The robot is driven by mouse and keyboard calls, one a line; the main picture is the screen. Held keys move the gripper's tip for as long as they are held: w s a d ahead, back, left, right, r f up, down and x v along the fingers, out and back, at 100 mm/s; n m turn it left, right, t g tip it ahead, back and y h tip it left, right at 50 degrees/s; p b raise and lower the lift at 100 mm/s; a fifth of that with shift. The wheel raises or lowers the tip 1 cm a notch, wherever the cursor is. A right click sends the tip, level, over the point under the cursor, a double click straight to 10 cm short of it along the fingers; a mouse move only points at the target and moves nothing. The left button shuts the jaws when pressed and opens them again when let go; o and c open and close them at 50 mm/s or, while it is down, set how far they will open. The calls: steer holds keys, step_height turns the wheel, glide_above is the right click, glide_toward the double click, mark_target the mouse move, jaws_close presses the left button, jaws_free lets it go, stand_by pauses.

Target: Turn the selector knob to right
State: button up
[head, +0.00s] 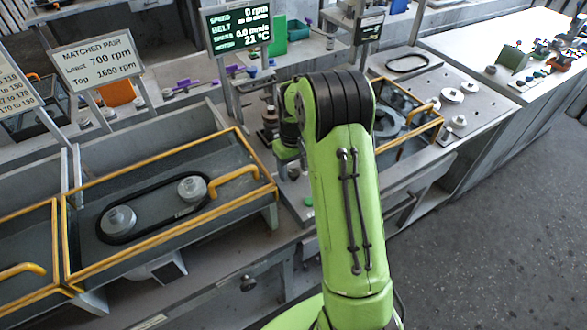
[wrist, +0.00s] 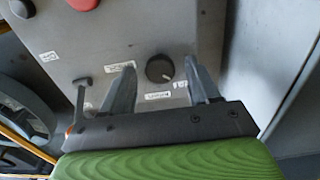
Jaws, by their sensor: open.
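In the wrist view the selector knob (wrist: 158,68) is a round black dial on a grey panel. A small pale mark shows on its lower right edge. My gripper (wrist: 159,62) is open, with one grey finger to the left of the knob and one to the right. Gaps show between the knob and both fingers; I cannot tell how far the tips are from the panel. Small white labels stand around the knob, too blurred to read. In the head view my arm hides the knob.
On the same panel are a red button (wrist: 84,4), a dark round control (wrist: 22,8) and a lever (wrist: 81,92) left of my gripper. In the head view a yellow-framed belt tray (head: 165,207) lies left of my arm. Open floor (head: 490,230) lies right.

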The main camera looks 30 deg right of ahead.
steer(key=shift+c, duration=0.2)
steer(key=c, duration=1)
steer(key=m, duration=0.5)
steer(key=shift+m, duration=0.4)
steer(key=m, duration=0.5)
steer(key=shift+m, duration=0.4)
steer(key=o, duration=1)
